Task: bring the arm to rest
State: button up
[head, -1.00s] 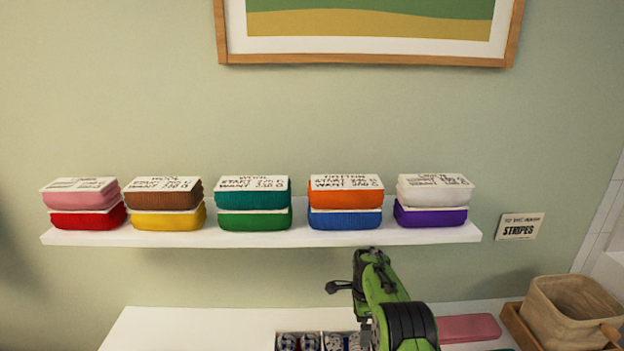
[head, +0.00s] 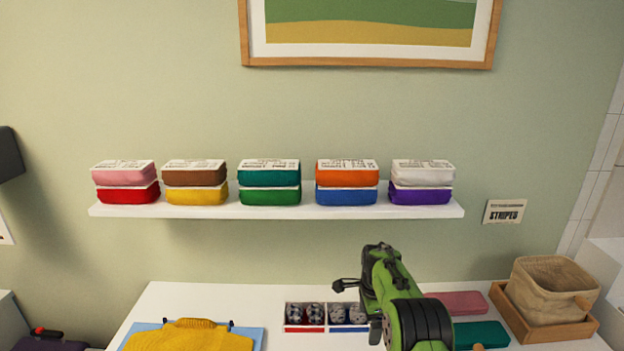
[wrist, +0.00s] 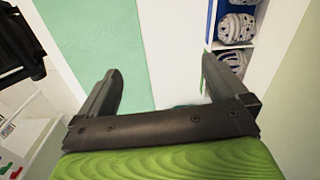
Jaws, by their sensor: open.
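My green arm rises from the bottom of the head view, over the right part of the white table (head: 230,297). My gripper (wrist: 162,90) shows in the wrist view with its two dark fingers spread wide apart. It is open and nothing is between the fingers. In the head view the fingers are hard to make out behind the arm.
A white wall shelf (head: 280,212) carries several two-high stacks of coloured folded bundles. On the table are a yellow garment (head: 190,337), a divided box (head: 303,316) of patterned rolls, a pink block (head: 460,303), a teal block (head: 480,334) and a beige basket (head: 553,290).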

jog(key=s+r+n+t, duration=0.2)
jog(key=s+r+n, duration=0.2)
jog(key=s+r, duration=0.65)
jog(key=s+r+n+t, duration=0.1)
jog(key=s+r+n, duration=0.5)
jog(key=r, duration=0.7)
jog(key=s+f+n+t, duration=0.1)
jog(key=s+n, duration=0.6)
jog(key=s, duration=1.5)
jog(key=shift+s+f+t, duration=0.2)
jog(key=shift+s+t, duration=0.2)
jog(key=shift+t, duration=0.3)
